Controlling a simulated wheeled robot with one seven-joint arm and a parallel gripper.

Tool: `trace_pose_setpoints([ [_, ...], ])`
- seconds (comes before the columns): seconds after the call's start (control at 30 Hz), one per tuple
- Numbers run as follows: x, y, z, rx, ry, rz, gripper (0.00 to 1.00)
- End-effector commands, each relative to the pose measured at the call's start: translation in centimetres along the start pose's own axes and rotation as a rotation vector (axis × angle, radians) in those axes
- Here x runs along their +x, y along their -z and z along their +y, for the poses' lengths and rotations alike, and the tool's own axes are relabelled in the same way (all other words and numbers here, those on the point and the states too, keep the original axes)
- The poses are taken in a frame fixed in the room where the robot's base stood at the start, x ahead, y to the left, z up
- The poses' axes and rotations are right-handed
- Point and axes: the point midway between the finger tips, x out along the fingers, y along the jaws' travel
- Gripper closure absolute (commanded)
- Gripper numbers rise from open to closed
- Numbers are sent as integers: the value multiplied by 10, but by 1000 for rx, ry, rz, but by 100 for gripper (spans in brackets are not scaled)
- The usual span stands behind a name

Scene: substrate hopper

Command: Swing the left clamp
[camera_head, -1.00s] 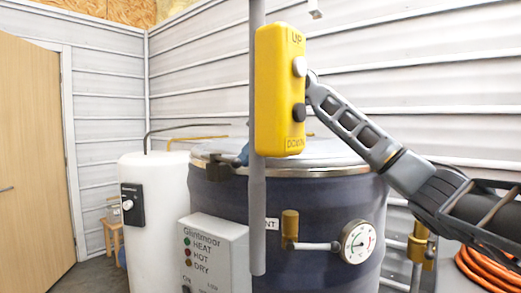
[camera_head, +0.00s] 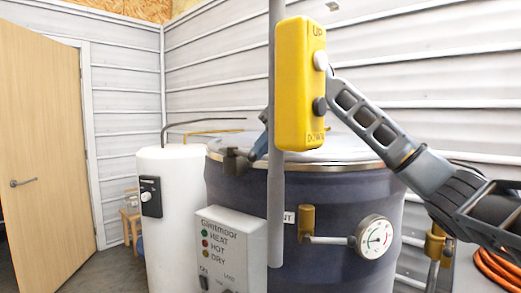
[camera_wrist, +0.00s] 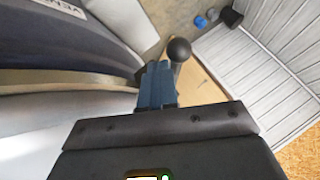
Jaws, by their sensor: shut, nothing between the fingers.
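The left clamp (camera_head: 237,161) is a dark grey block at the left front of the lid rim on the dark, round vessel (camera_head: 340,195). In the wrist view a black ball knob (camera_wrist: 179,50) on a short stem stands just beyond my gripper (camera_wrist: 156,72). It looks like the clamp's handle end. My blue fingers are together and empty, close beside the knob; I cannot tell whether they touch it. In the head view only a bit of blue fingertip (camera_head: 260,147) shows right of the clamp. The yellow pendant hides the rest of my gripper.
The yellow UP/DOWN pendant (camera_head: 301,85) and its grey pole (camera_head: 277,220) stand in front of the vessel. A control box (camera_head: 230,250), gauge (camera_head: 374,238) and brass fitting (camera_head: 307,221) are at the front. A white tank (camera_head: 172,220) stands left, with floor and door (camera_head: 45,150) beyond.

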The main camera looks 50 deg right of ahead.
Motion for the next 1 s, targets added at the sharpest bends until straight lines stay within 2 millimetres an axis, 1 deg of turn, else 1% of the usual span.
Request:
trace_pose_setpoints([
  [0.17, 1, -1, -3, 29, -17, 18, 100],
  [0.37, 4, -2, -10, 106, -64, 63, 100],
  [0.73, 19, -1, -39, 356, -215, 202, 100],
  [1.0, 33, 5, -58, 350, -212, 198, 100],
])
